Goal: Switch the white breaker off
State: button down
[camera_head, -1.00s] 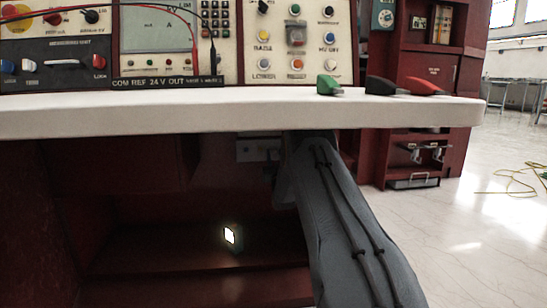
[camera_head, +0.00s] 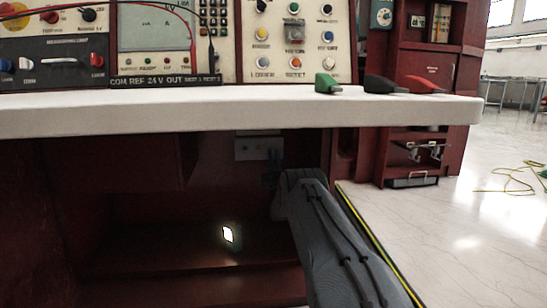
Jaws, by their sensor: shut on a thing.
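The white breaker (camera_head: 250,149) is a small pale box on the dark wall under the bench top, in the middle of the view. My grey arm comes up from the lower right. My gripper (camera_head: 274,168) is small, dark and partly hidden in shadow at the breaker's right edge. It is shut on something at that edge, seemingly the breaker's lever. The fingertips and lever are too dark and small to make out, so I cannot tell the lever's position.
The white bench top (camera_head: 200,111) hangs close above the arm. Green, black and red plugs lie on it, before a control panel (camera_head: 292,40). A small lit lamp (camera_head: 228,234) shows in the dark recess below. A red cabinet (camera_head: 427,90) and open floor are at right.

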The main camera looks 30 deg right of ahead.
jog(key=shift+d+f+t, duration=0.1)
jog(key=shift+f+t, duration=0.1)
jog(key=shift+t, duration=0.2)
jog(key=c, duration=1.7)
grip_release()
jog(key=shift+p+v, duration=2.15)
jog(key=shift+v, duration=1.8)
jog(key=shift+w, duration=0.1)
